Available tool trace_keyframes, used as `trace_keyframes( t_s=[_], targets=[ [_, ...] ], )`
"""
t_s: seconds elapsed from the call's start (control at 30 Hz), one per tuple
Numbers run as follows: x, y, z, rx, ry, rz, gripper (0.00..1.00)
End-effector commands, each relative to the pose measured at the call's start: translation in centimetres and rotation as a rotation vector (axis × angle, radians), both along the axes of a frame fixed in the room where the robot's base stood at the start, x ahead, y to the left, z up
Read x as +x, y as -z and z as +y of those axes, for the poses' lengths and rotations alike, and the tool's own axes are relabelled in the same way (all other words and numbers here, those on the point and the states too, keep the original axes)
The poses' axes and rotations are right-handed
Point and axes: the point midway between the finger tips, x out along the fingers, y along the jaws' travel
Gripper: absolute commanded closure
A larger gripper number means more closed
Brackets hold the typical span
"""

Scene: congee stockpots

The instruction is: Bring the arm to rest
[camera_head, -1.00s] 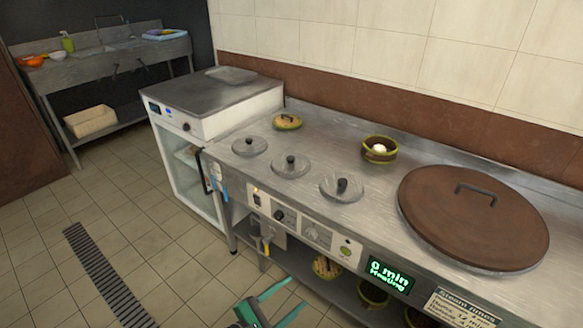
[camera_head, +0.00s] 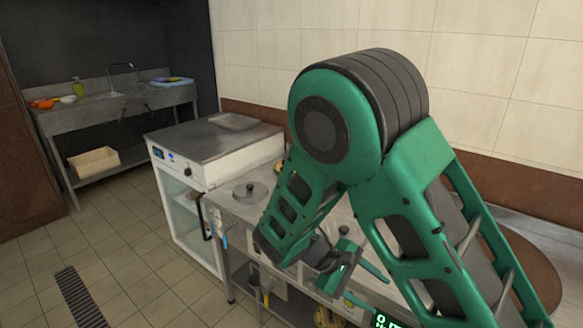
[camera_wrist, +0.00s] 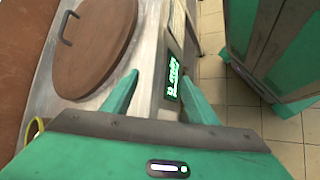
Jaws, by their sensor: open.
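My gripper (camera_head: 366,264) is at the front edge of the steel counter in the head view, below my folded green arm. In the wrist view my gripper (camera_wrist: 157,76) has its two green fingers spread apart with nothing between them. Beyond the fingertips lie the counter front with its lit green display (camera_wrist: 173,78) and the large brown round lid (camera_wrist: 95,45). In the head view my arm hides most of the counter top, the bowl and most of the brown lid (camera_head: 535,262).
The steel counter (camera_head: 232,203) carries a glass lid (camera_head: 250,192) at its left end. A white glass-door cabinet (camera_head: 190,205) stands left of it. A sink bench (camera_head: 120,102) is at the back left. The tiled floor (camera_head: 125,255) at the left is clear.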

Motion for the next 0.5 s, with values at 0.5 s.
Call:
trace_keyframes(
  t_s=[0.5],
  targets=[
    [-5.5,-8.8,-13.5,0.344,0.545,-0.155,0.47]
  ],
)
